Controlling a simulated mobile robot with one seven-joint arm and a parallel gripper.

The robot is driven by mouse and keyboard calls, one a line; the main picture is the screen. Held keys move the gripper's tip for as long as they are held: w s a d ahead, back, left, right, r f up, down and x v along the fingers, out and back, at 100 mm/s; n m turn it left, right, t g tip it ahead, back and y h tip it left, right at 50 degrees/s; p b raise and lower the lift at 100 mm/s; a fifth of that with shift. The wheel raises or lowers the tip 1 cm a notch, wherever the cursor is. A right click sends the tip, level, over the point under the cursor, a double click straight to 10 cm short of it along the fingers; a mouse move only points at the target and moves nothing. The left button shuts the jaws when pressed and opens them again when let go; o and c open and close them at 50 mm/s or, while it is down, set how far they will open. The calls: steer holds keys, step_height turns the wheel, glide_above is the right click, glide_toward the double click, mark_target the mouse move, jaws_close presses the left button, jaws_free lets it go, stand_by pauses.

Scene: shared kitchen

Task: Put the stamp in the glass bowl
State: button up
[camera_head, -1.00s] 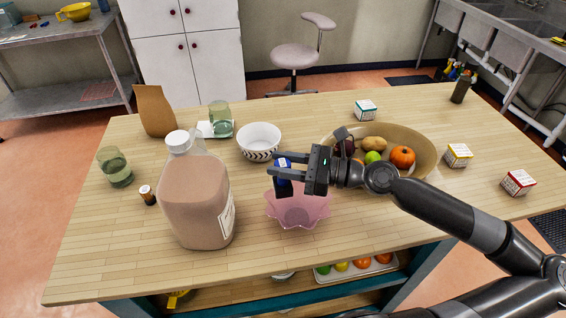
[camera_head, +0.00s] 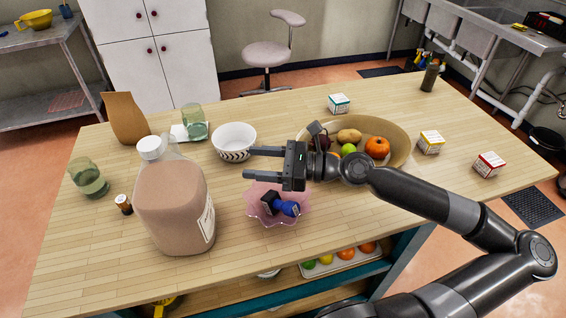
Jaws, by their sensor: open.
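The stamp (camera_head: 287,207), blue with a black end, lies on its side inside the pink glass bowl (camera_head: 264,218) with the wavy rim. The bowl stands on the wooden table near its front edge. My gripper (camera_head: 250,164) is open and empty. It is above and behind the bowl, with its fingers pointing left, apart from the stamp.
A large jug (camera_head: 172,200) of brown liquid stands left of the bowl. A white patterned bowl (camera_head: 234,137) is behind the fingers. A wide fruit bowl (camera_head: 398,138) sits under my wrist. Small boxes stand at the right. The table right of the pink bowl is clear.

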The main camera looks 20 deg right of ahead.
steer(key=v, duration=1.2)
